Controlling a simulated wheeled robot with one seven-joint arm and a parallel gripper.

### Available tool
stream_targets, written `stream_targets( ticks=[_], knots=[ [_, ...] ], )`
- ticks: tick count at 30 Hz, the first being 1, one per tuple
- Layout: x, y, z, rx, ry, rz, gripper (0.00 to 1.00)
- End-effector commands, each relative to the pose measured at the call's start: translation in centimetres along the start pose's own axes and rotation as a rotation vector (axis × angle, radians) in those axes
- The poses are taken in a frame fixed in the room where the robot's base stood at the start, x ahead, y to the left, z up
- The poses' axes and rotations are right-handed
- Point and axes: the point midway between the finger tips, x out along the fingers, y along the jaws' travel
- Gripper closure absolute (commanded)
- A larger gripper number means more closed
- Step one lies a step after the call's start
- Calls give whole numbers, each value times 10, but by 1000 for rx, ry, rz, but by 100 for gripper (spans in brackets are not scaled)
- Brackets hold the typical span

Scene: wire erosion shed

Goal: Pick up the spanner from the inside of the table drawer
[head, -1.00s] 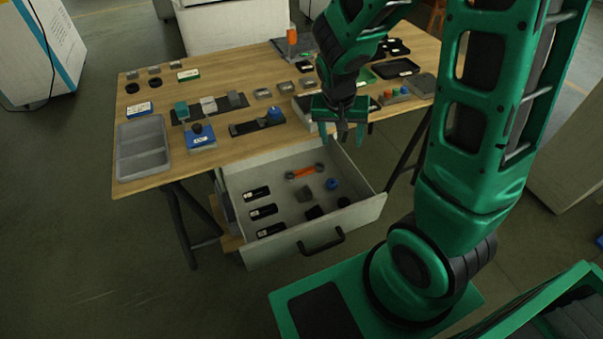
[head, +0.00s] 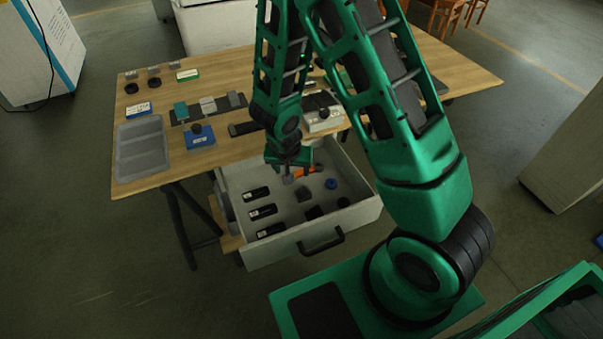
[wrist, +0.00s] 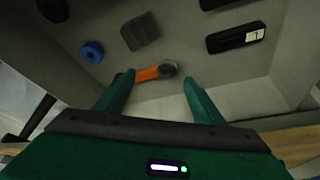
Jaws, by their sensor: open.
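The spanner (wrist: 150,73) has an orange handle and a grey end, and lies on the drawer floor near its back. In the head view only part of the spanner (head: 304,172) shows beside my gripper. The drawer (head: 365,210) is pulled out from under the table (head: 150,95). My gripper (head: 289,170) is over the back of the drawer. In the wrist view my gripper (wrist: 158,85) has its fingers spread apart, with the spanner's grey end showing in the gap just beyond the tips. I cannot tell the exact height between them.
In the drawer are several black labelled boxes (head: 263,212), a grey block (head: 303,194), a blue ring (head: 331,184) and dark pieces (head: 314,212). A grey tray (head: 142,148) and a blue box (head: 200,137) stand on the table. The drawer's walls surround my gripper.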

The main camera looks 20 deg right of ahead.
Motion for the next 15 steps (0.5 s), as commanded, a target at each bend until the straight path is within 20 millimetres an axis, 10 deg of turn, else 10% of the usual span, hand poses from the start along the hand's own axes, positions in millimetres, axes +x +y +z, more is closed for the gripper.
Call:
stream_targets(
  ticks=[15],
  knots=[
    [45,-1,2,-2,-1,2,38]
  ],
)
